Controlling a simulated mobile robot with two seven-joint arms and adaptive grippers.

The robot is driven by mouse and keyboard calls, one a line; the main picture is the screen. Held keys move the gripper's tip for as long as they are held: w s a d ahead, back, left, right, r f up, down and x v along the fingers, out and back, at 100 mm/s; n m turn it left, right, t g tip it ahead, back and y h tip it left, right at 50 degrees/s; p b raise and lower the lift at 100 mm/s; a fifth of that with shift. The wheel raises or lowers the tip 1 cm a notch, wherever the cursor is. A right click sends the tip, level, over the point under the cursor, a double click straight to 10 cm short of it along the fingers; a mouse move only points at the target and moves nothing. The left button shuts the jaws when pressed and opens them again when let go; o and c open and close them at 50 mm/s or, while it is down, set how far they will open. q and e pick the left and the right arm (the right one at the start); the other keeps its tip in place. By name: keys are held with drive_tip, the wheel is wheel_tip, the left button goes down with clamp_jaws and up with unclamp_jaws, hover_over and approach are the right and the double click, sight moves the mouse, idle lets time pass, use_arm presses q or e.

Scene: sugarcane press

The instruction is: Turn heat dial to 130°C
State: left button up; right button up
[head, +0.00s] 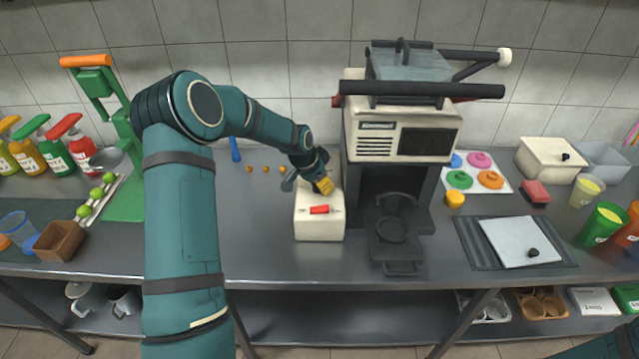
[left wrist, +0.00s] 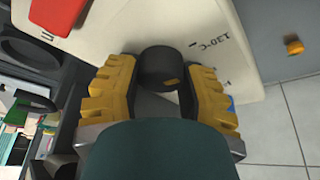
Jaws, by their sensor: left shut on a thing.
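A white control box (head: 318,226) with a red switch (head: 319,210) stands on the counter, left of the press machine. My left gripper (head: 325,184) is at the top of this box. In the left wrist view the black round heat dial (left wrist: 160,66) sits between the yellow fingers of my left gripper (left wrist: 160,76), which are shut on it. A small yellow mark shows on the dial's side. A "130°C" label (left wrist: 209,42) is printed upside down beside the dial; other labels are partly hidden by the finger. The head view hides the dial behind the gripper. My right gripper is out of view.
The cream and black press machine (head: 403,130) stands close to the right of the box. A green hand press (head: 118,130) is at the left. Small orange pieces (head: 266,169) lie behind my left forearm. The counter in front of the box is clear.

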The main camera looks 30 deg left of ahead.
use_arm(q)
drive_tip(key=shift+n+b, duration=0.4)
drive_tip(key=shift+n, duration=0.4)
drive_tip(key=o, duration=1.2)
drive_tip(key=d+v, duration=0.1)
drive_tip(key=v, duration=1)
drive_tip(key=shift+s+a+r, duration=0.2)
drive_tip(key=shift+a+r, duration=0.1)
drive_tip(key=shift+r, duration=0.15)
